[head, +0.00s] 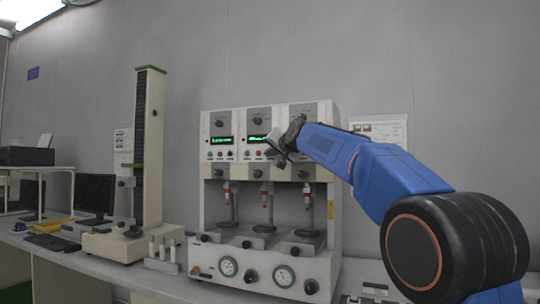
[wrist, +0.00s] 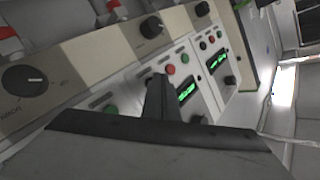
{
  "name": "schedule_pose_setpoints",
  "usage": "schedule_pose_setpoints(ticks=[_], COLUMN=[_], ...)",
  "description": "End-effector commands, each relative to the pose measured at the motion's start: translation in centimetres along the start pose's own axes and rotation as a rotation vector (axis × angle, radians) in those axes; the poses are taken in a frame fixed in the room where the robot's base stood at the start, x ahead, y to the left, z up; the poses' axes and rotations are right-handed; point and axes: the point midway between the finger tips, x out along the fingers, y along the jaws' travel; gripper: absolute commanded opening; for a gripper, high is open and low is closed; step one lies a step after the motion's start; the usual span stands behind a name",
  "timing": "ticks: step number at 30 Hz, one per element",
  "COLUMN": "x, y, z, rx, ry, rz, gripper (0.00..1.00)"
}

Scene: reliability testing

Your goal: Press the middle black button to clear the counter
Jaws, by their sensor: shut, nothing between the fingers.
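The white test machine (head: 321,150) stands on the bench with three control panels side by side. The middle panel (head: 245,122) has a green-lit display (head: 258,138) and a row of small buttons under it. My gripper (head: 277,148) is shut and empty, in front of this panel's right side. In the wrist view its dark fingers (wrist: 160,92) point at a panel with a lit display (wrist: 187,92). A red button (wrist: 171,69) and a green button (wrist: 185,57) show beside the fingertips. The black button of this row is not visible; the fingers cover that spot. Contact cannot be told.
The left panel has its own lit display (head: 221,140). Black knobs (wrist: 152,27) sit on the beige strip close to my fingers. A tall column stand (head: 149,150) and a monitor (head: 95,195) stand to the left. My arm covers part of the right panel.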

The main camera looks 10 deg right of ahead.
Motion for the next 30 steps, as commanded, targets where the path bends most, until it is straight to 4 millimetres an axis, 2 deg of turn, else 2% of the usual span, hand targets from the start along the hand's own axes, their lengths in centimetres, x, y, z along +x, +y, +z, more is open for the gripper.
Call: schedule_pose_setpoints(ticks=[19, 30], x=[0.2, -0.8], y=[0.1, -0.6], z=[-0.1, 0.6], rx=[0.0, -0.001], ry=[0.0, 0.0], rz=[0.0, 0.0], gripper=[0.0, 0.0])
